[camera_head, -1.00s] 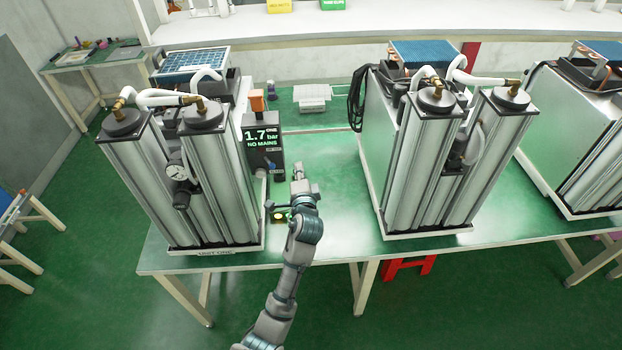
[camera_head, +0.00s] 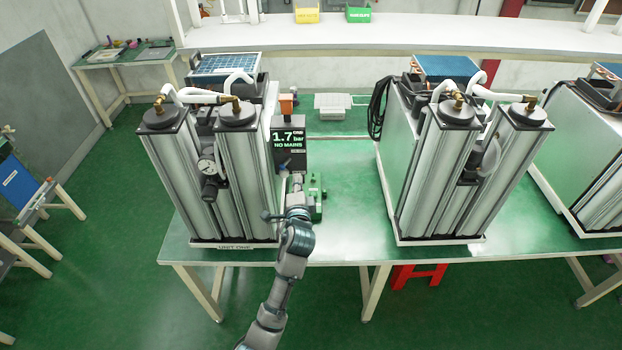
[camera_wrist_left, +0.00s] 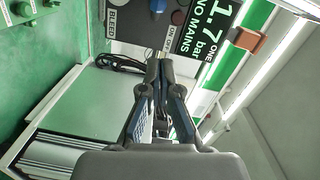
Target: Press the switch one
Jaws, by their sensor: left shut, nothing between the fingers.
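The control panel of unit one (camera_head: 290,160) stands beside its silver columns, with a lit display reading "ONE 1.7 bar NO MAINS". In the left wrist view the display (camera_wrist_left: 212,50) is at upper right. A dark round knob (camera_wrist_left: 179,17) and a small on/off label (camera_wrist_left: 168,36) sit left of it, near a blue part (camera_wrist_left: 157,6). My left gripper (camera_head: 296,184) is shut and empty in front of the panel's lower part. Its closed fingertips (camera_wrist_left: 160,62) show just below the label; I cannot tell whether they touch the panel. My right gripper is not in view.
Unit one's columns (camera_head: 225,185) stand close left of my left arm. A small green box (camera_head: 317,197) sits just right of the gripper. A second column unit (camera_head: 455,175) stands further right.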

